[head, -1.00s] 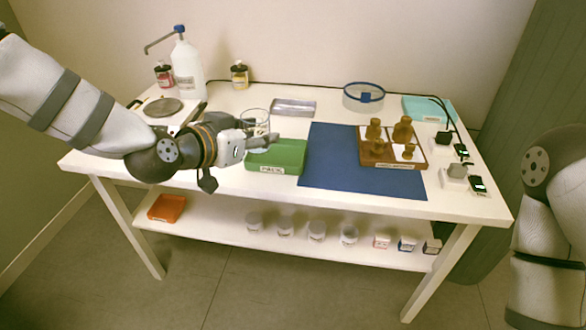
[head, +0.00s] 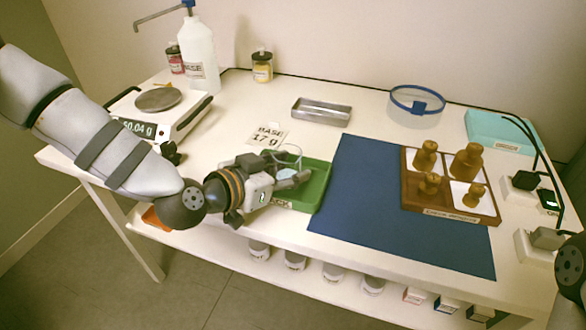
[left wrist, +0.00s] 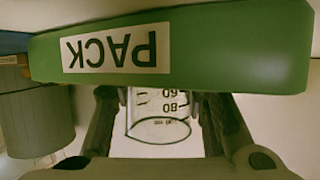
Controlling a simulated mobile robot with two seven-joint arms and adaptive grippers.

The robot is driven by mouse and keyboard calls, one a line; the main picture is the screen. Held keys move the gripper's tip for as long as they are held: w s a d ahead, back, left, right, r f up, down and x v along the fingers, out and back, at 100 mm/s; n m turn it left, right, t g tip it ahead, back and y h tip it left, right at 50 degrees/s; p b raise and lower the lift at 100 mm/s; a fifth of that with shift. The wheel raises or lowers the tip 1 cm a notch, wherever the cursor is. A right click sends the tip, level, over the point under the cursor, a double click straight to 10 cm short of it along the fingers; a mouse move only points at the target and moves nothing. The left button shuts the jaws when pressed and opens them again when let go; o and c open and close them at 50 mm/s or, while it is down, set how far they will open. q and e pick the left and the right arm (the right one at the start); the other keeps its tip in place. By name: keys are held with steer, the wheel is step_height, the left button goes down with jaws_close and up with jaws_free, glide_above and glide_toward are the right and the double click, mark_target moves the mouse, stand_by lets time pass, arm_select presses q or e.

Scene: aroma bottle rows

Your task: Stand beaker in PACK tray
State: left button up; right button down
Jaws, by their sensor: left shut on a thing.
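The clear glass beaker (head: 290,160) is faint in the head view, at the green PACK tray (head: 318,184). My left gripper (head: 290,178) is shut on it, its fingers over the tray. In the left wrist view the beaker (left wrist: 160,118), with printed volume marks, sits between my two fingers (left wrist: 163,110). The tray's green front wall (left wrist: 200,55) with its upside-down PACK label spans the top of that view. My gripper hides much of the beaker in the head view, and I cannot tell whether its base touches the tray floor. My right gripper is out of view.
A balance (head: 165,112) reading about 60.04 g stands at left. A BASE 17 g card (head: 268,135) lies behind the tray, and a metal dish (head: 320,111) farther back. The blue mat (head: 370,210) and a wooden weight tray (head: 450,210) are to the right.

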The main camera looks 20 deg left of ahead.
arm_select(q)
steer(key=shift+s+r, duration=0.15)
steer(key=shift+s, duration=0.05)
steer(key=o, duration=0.9)
steer(key=shift+f, duration=0.2)
steer(key=o, duration=0.4)
steer(key=shift+w, duration=0.1)
